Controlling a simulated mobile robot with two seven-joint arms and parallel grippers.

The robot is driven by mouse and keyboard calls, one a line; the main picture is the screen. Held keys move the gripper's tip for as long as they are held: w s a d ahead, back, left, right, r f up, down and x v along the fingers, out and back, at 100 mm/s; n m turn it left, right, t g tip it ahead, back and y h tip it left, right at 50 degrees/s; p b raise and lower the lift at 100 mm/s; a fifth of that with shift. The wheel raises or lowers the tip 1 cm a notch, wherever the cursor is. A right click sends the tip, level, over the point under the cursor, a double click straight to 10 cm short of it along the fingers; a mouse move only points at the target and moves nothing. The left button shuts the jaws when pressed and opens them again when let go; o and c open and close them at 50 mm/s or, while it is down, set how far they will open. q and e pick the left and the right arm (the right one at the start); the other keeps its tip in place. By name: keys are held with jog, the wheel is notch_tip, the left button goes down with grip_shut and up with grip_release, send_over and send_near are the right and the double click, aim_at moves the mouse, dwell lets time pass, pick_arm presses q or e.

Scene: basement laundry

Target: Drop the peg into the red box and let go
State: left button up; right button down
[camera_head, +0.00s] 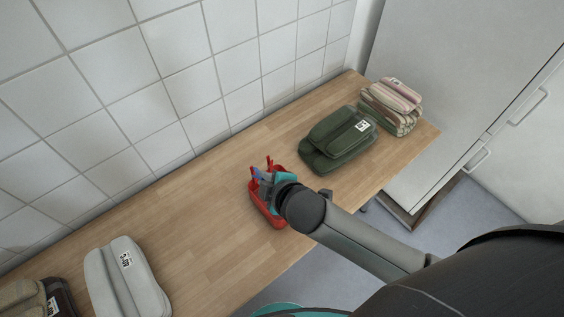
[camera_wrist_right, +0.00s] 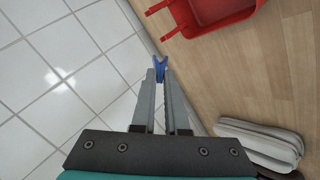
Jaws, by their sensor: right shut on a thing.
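The peg (camera_wrist_right: 159,70) is small and blue, shaped like a clothes peg. My right gripper (camera_wrist_right: 160,78) is shut on it, with the peg sticking out past the fingertips. The red box (camera_head: 257,206) is a small open tray with red tabs, standing on the wooden counter. In the head view my right gripper (camera_head: 263,179) is above the box and covers much of it. In the right wrist view the red box (camera_wrist_right: 222,14) lies at the top, to the right of the peg, and its inside is partly cut off. My left gripper is not in view.
On the wooden counter (camera_head: 205,230), a dark green folded bundle (camera_head: 338,140) and a striped folded stack (camera_head: 392,104) lie right of the box. A light grey bundle (camera_head: 125,277) and a brown one (camera_head: 22,298) lie at left. A tiled wall (camera_head: 180,85) runs behind.

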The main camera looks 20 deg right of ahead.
pick_arm(q)
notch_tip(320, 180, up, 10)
jog(key=p, duration=0.8)
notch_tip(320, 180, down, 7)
jog(key=b, duration=0.6)
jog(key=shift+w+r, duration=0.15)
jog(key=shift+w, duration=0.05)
pick_arm(e)
jog(key=d+f+m+g, duration=0.1)
jog(key=d+f+g, duration=0.2)
jog(key=f+g, duration=0.2)
notch_tip(320, 180, down, 3)
jog(key=shift+s+d+r+y, duration=0.1)
jog(key=shift+s+d+y, duration=0.2)
jog(key=shift+s+d, duration=0.15)
jog(key=c, duration=0.9)
grip_release()
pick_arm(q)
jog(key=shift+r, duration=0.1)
pick_arm(e)
jog(key=shift+o, duration=0.2)
jog(key=shift+r, duration=0.1)
